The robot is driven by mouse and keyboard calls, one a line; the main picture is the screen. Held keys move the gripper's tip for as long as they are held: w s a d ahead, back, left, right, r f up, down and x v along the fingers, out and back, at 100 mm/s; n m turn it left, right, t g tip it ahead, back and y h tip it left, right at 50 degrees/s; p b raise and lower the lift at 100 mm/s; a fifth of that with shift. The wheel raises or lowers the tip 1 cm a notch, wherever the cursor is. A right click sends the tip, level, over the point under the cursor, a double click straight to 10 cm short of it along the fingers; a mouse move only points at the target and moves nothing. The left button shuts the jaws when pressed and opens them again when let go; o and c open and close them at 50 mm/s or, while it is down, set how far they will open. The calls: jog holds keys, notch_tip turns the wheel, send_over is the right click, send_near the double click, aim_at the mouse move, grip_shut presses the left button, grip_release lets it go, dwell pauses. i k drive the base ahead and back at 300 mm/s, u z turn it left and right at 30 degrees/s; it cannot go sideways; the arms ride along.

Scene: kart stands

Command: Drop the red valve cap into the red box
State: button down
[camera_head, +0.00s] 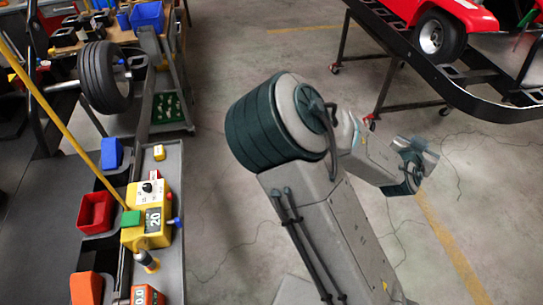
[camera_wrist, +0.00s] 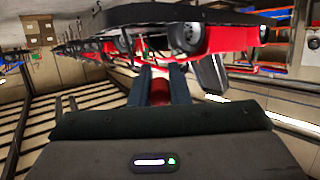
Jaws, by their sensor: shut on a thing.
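The red box (camera_head: 95,212) is a small open bin on the left side of the bench in the head view, between a blue bin and an orange bin. My gripper (camera_wrist: 162,84) shows in the wrist view with its two dark fingers shut on a small red thing, the red valve cap (camera_wrist: 160,91). Most of the cap is hidden between the fingers. In the head view my arm reaches out to the right over the open floor, far from the red box. The fingers and cap cannot be made out there.
A blue bin (camera_head: 112,152) and an orange bin (camera_head: 87,288) flank the red box. A yellow gauge unit (camera_head: 157,192) stands right beside it, and a yellow pole slants across. A tyre (camera_head: 104,77) is behind. A red kart on a stand (camera_head: 384,80) is at upper right. The middle floor is free.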

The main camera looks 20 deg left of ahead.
aim_at(98, 229)
jog(key=k, duration=0.7)
jog(key=u, duration=1.35)
jog(key=i, duration=0.5)
jog(key=z, duration=0.05)
